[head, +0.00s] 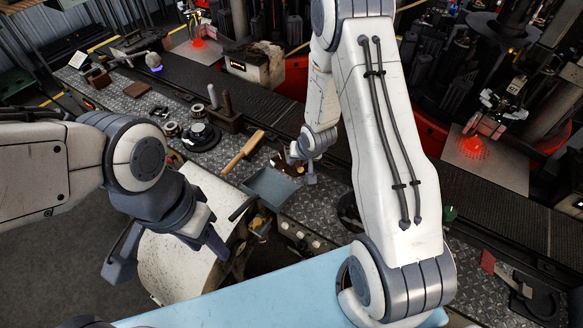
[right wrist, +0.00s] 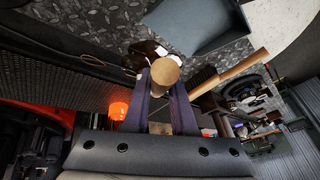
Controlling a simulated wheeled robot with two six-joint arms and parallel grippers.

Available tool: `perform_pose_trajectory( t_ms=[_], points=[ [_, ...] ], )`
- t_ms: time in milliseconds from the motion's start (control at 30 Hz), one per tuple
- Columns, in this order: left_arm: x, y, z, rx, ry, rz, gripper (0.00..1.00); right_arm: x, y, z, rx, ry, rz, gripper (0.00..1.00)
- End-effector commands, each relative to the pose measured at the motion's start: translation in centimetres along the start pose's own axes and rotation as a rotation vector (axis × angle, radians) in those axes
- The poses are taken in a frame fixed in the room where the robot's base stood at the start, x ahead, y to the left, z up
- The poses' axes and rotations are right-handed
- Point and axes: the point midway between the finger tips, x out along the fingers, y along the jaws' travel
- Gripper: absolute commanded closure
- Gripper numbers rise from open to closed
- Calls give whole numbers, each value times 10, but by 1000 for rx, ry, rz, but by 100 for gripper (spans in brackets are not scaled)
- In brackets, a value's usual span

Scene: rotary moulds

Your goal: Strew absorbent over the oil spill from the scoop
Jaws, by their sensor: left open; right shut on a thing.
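My right gripper (head: 303,176) is low over the metal plate worktop, shut on a round wooden handle (right wrist: 166,72). The handle is seen end-on in the right wrist view and looks like that of the scoop; its bowl and any absorbent are hidden. A glossy dark brown patch (right wrist: 146,48) shows just beyond the handle; it may be the oil spill, but I cannot tell for sure. My left gripper (head: 168,262) is open and empty, in front of the cream rounded housing and away from the worktop.
A blue-grey dustpan (head: 270,188) lies at the worktop's front edge beside the right gripper. A brush with a wooden handle (head: 242,151) lies to its left. A dark round fixture (head: 201,136) and a block with upright pegs (head: 225,118) stand further left. A conveyor belt (head: 180,83) runs behind.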

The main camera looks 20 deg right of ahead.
Motion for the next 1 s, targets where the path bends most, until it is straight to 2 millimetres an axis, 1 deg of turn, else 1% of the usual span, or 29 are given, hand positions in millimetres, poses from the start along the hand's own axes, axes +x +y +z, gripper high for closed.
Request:
perform_pose_trajectory(
  t_ms=[33,167,233,400,500,667,767,900,1000],
  points=[
    [7,0,0,0,0,0,50,2,0,1,-1,10,-1,100],
    [9,-1,0,1,0,0,50,0,0,1,-2,18,-1,100],
    [14,-1,1,1,0,0,50,1,1,3,-4,25,-3,100],
    [36,-3,2,1,0,0,50,4,2,8,-10,76,-10,100],
    [46,-3,2,1,0,0,50,3,2,10,-14,107,-15,100],
    [50,-4,3,1,0,0,50,-1,2,10,-18,134,-19,100],
    [56,-4,3,1,0,0,50,0,2,11,-20,146,-21,100],
    [74,-5,4,1,0,0,50,4,3,15,-25,190,-28,100],
    [84,-6,4,1,0,0,50,3,3,16,-30,223,-33,100]
  ],
)
